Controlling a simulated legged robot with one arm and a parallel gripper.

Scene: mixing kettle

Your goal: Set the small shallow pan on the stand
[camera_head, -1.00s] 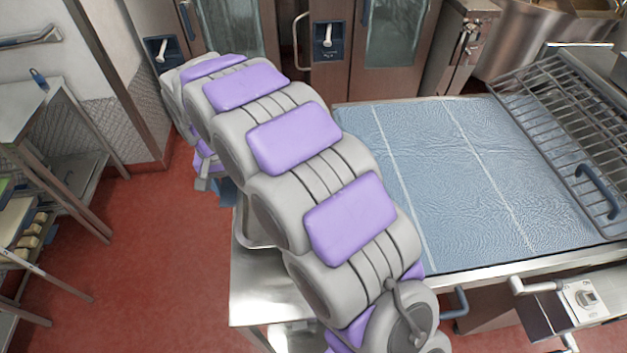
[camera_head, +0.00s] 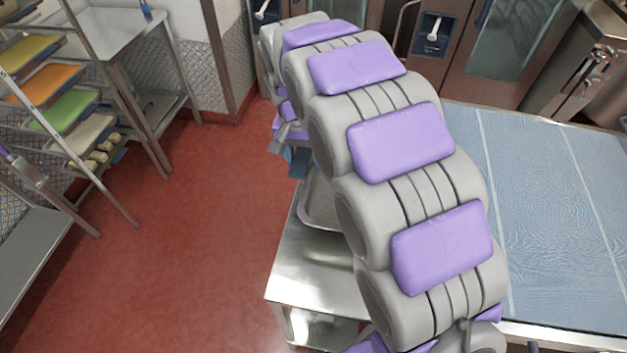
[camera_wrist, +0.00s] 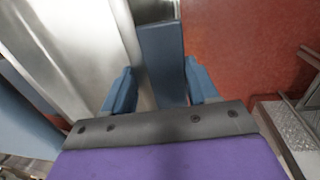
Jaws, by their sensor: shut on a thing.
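My gripper (camera_wrist: 160,70) shows in the wrist view with its two blue fingers on either side of a flat blue-grey handle (camera_wrist: 163,45), and it is shut on this handle. A bit of grey metal shows at the handle's far end. In the head view a shallow steel pan (camera_head: 318,203) with a rounded rim shows partly behind my arm, over the steel stand (camera_head: 315,265). My arm hides the rest of the pan. I cannot tell whether the pan touches the stand. A blue part shows at my arm's end beside the pan.
A large blue-grey flat surface (camera_head: 560,200) lies right of my arm. A rack with coloured trays (camera_head: 60,90) and a steel table (camera_head: 110,35) stand at the left. Brown-fronted cabinets (camera_head: 500,60) stand at the back. The red floor (camera_head: 190,230) is open between rack and stand.

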